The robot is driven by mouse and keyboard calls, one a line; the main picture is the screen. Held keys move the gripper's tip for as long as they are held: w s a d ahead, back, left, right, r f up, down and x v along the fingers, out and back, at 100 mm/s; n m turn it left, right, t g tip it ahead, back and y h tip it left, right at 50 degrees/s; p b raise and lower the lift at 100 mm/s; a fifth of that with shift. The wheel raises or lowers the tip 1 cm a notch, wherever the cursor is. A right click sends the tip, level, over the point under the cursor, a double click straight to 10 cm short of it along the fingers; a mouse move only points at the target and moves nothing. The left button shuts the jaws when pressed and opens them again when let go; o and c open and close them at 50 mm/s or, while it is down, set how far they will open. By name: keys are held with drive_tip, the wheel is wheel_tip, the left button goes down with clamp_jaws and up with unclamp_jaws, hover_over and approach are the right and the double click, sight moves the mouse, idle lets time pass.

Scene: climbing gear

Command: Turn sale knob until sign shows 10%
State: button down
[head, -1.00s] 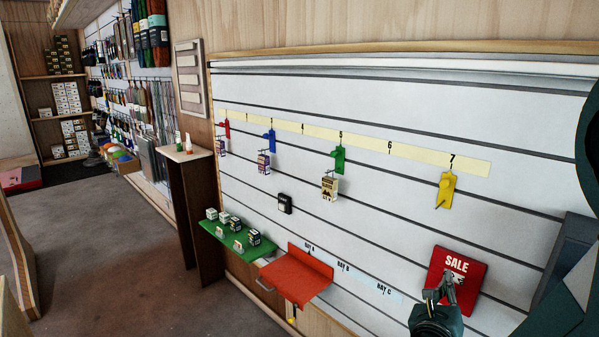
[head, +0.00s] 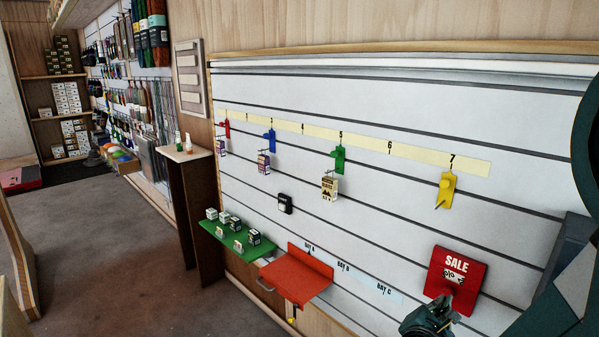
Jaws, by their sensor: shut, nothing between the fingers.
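The red SALE sign (head: 468,266) hangs on the white slatted wall at the lower right in the head view. A small white window with dark marks shows under the word SALE, but the number in it is too small and partly covered to read. My gripper (head: 446,302) is in front of the sign's lower part, with its fingers shut and nothing between them. The sale knob is not clearly visible; the gripper hides the area where the sign's lower part is. I cannot tell whether the fingers touch the sign.
A red tray (head: 298,276) and a green shelf (head: 236,243) with several small boxes stand out from the wall at the lower left. Yellow (head: 445,192), green (head: 339,160), blue and red hooks hang above. The wall between the sign and the hooks is clear.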

sight(448, 291)
drive_tip(key=shift+w+d, duration=0.1)
drive_tip(key=shift+w, duration=0.05)
drive_tip(key=shift+w+d, duration=2.35)
drive_tip(key=shift+s+d+f, duration=0.15)
drive_tip(key=shift+s+d, duration=0.15)
drive_tip(key=shift+d, duration=0.05)
drive_tip(key=shift+s+d+f, duration=0.25)
drive_tip(key=shift+f, duration=0.1)
idle(0.3)
drive_tip(key=shift+s+d+r, duration=0.2)
drive_tip(key=shift+r, duration=0.05)
idle(0.6)
